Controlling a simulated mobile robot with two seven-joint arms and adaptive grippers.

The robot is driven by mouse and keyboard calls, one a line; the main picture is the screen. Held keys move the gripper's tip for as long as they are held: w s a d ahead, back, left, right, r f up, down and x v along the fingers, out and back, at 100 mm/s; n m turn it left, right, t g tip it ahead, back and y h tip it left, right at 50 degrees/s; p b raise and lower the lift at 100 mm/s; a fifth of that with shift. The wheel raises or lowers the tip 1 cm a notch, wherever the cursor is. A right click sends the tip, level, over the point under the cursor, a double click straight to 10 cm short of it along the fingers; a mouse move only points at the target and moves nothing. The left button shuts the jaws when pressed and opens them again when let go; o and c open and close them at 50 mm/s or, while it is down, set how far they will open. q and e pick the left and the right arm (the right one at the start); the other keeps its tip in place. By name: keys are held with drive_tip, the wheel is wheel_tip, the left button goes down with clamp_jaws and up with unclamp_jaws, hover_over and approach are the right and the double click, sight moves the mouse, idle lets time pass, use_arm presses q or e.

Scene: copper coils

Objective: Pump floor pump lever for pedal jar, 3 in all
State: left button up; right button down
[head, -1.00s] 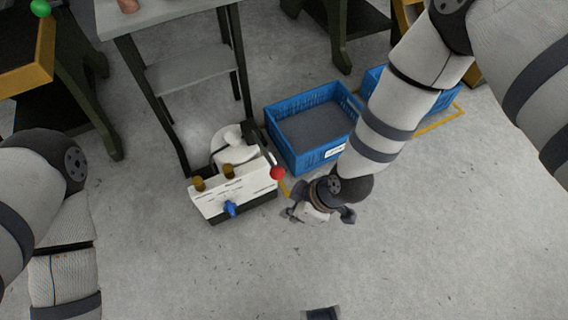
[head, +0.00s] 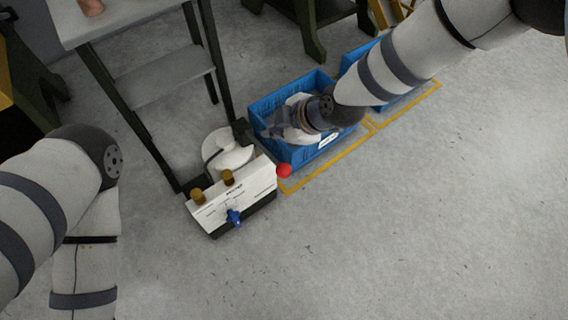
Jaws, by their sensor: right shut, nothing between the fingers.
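The floor pump (head: 235,205) is a white box on a dark base, standing on the floor left of centre, with two brass knobs and a blue valve (head: 234,216) on its front. Its lever ends in a red ball (head: 284,170) at the pump's right side; much of the lever is hard to make out. A white rounded jar-like part (head: 228,152) sits behind the box. My right gripper (head: 268,131) is above the blue crate, behind and above the red ball, apart from it, shut and empty. My left arm shows at the left; its gripper is out of view.
A blue crate (head: 285,151) stands right behind the pump, with a second blue crate (head: 388,104) beyond it. Yellow tape (head: 330,168) marks the floor around them. A grey stepped stand (head: 165,77) is at the back left. The front floor is clear.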

sight(280, 166)
drive_tip(key=shift+f, duration=0.1)
